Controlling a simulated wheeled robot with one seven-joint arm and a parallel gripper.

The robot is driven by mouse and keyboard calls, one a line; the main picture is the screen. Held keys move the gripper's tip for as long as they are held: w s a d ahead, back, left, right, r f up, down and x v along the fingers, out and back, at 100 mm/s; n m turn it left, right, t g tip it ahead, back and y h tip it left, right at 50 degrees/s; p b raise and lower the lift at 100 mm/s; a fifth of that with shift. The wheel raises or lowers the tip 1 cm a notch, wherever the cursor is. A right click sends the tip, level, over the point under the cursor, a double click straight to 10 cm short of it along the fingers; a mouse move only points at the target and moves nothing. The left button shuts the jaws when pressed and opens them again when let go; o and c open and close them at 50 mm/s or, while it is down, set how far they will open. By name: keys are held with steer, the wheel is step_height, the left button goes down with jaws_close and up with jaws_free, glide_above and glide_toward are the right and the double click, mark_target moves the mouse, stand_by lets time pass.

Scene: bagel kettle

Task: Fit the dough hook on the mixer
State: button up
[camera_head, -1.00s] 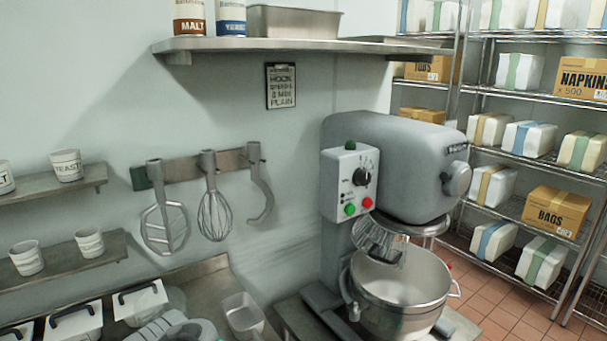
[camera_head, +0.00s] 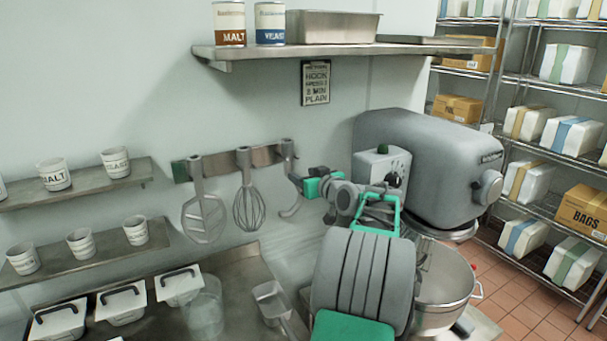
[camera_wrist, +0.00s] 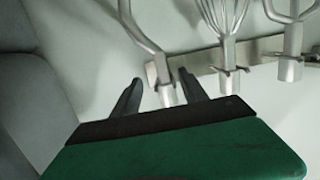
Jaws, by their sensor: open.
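The dough hook (camera_head: 291,208) hangs by its shank from the wall rack, rightmost of the tools. My gripper (camera_head: 298,181) is in front of it, reaching from the right. In the wrist view my gripper (camera_wrist: 160,88) is open, with the end of the hook's shank (camera_wrist: 158,72) between its two dark fingers. Clear gaps show at the sides; I cannot tell how deep the shank sits. The grey mixer (camera_head: 430,160) stands to the right. My arm hides part of its front, its underside and its bowl (camera_head: 447,285).
A flat beater (camera_head: 204,217) and a wire whisk (camera_head: 248,208) hang left of the hook on the rack (camera_head: 222,163). A wall shelf (camera_head: 330,52) with cans and a pan runs above. Lidded containers (camera_head: 120,303) stand on the counter below.

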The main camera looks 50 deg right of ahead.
mark_target(290, 170)
steer(key=p+x, duration=0.1)
steer(key=x, duration=0.9)
steer(key=shift+w+a+f+p, duration=0.1)
steer(key=shift+w+f+p, duration=0.05)
steer(key=shift+w+p, duration=0.2)
steer(key=shift+s, duration=0.1)
jaws_close()
stand_by(0.5)
stand_by(0.4)
steer(key=c, duration=0.8)
jaws_free()
jaws_close()
steer(key=shift+f, duration=0.1)
